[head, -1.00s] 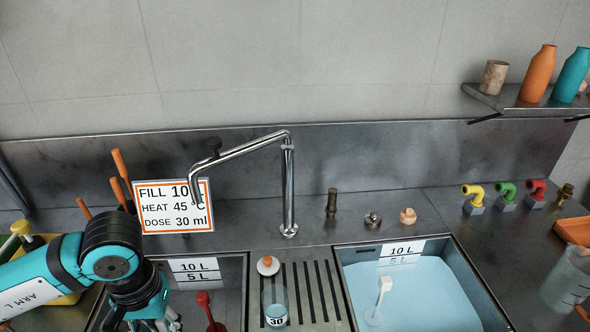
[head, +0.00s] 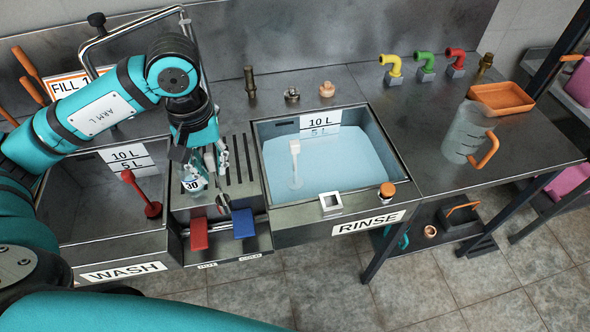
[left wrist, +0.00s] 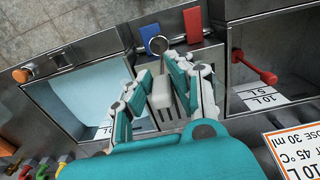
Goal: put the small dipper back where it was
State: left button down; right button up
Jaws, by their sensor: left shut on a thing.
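My left gripper (head: 207,160) is over the ribbed drainboard (head: 242,165) between the two sinks. It is shut on the pale handle of the small dipper (left wrist: 162,92), which stands between the fingers in the left wrist view. A ring-like end (left wrist: 157,45) shows beyond the fingertips (left wrist: 165,85). In the head view the dipper's lower end (head: 221,201) hangs at the drainboard's front edge; I cannot tell whether it touches. My right gripper is not in view.
The wash sink (head: 90,240) with a red plug handle (head: 150,205) is at left. The rinse sink (head: 385,135) holds water at right. Red (head: 198,236) and blue (head: 243,223) pedals sit below. A clear jug (head: 466,132) stands on the right counter.

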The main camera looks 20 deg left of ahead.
pick_arm(q)
jog(key=w+a+f+p, duration=0.2)
jog(key=w+p, duration=0.2)
jog(key=w, duration=0.4)
jog(key=w+a+f+p, duration=0.3)
jog(key=w, duration=0.4)
jog(key=shift+w+f+p, duration=0.2)
jog(key=shift+w+p, duration=0.15)
jog(key=shift+w, duration=0.05)
jog(key=c, duration=1.7)
grip_release()
jog(key=o, duration=0.5)
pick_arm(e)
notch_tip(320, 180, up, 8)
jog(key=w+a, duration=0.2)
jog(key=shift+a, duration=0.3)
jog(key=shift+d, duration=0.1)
